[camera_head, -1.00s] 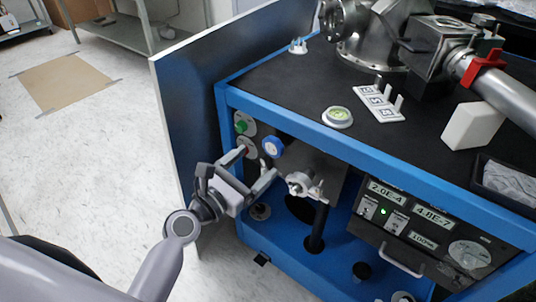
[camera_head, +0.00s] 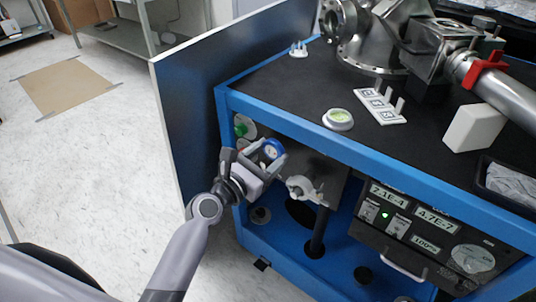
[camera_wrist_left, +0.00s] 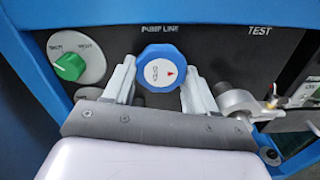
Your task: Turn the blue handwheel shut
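The blue handwheel (camera_head: 273,149) is on the dark front panel of the blue-framed cart. In the left wrist view the handwheel (camera_wrist_left: 161,68) has a white face with a small red arrow and sits under the words "PUMP LINE". My left gripper (camera_head: 262,153) is at the handwheel. In the left wrist view its two fingers (camera_wrist_left: 158,80) stand apart, one on each side of the wheel. I cannot tell whether either finger touches the rim. My right gripper is not in view.
A green knob (camera_wrist_left: 70,66) is left of the handwheel. A silver valve fitting (camera_head: 302,188) juts out to its right, close to my right-hand finger. An open cart door (camera_head: 185,115) stands to the left. The black cart top (camera_head: 290,85) carries metal vacuum parts.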

